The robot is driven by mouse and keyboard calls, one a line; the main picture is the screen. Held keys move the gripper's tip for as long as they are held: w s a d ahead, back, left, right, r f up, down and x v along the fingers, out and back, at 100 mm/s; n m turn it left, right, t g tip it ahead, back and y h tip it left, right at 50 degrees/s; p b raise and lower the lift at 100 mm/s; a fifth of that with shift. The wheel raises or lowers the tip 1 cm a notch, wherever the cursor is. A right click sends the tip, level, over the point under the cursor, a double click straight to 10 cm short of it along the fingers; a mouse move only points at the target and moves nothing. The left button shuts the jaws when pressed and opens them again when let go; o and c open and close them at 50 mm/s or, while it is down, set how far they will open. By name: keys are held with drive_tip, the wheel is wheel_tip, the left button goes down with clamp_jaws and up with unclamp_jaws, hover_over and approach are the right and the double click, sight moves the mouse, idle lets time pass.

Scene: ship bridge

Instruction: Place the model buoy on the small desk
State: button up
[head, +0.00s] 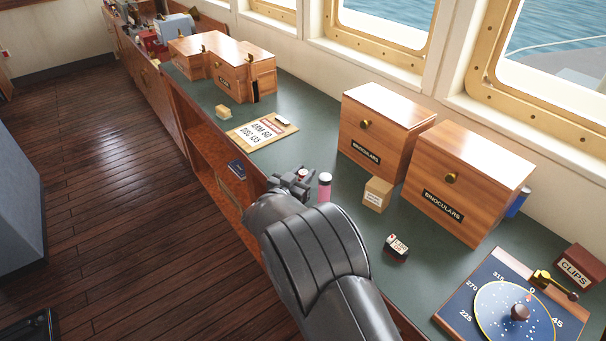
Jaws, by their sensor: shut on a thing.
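My gripper (292,183) is over the front edge of the long green-topped counter (310,137). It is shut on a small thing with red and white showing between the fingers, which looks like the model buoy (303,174). The gripper and arm hide most of it, so its shape and tilt cannot be told. I cannot pick out a separate small desk in this view.
Two wooden binocular boxes (386,128) (468,180) stand along the window side. A small cardboard box (377,194), a small labelled block (397,247) and a blue dial board (515,310) are nearer. A paper sign (262,131) lies farther back. The wooden floor (110,190) at left is clear.

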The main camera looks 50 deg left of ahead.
drive_tip(key=shift+f, duration=0.1)
drive_tip(key=shift+f, duration=0.15)
drive_tip(key=o, duration=1)
drive_tip(key=v, duration=0.9)
drive_tip(key=shift+s, duration=0.4)
drive_tip(key=shift+o, duration=1)
drive_tip(key=shift+s+d, duration=0.25)
drive_tip(key=shift+s, duration=0.2)
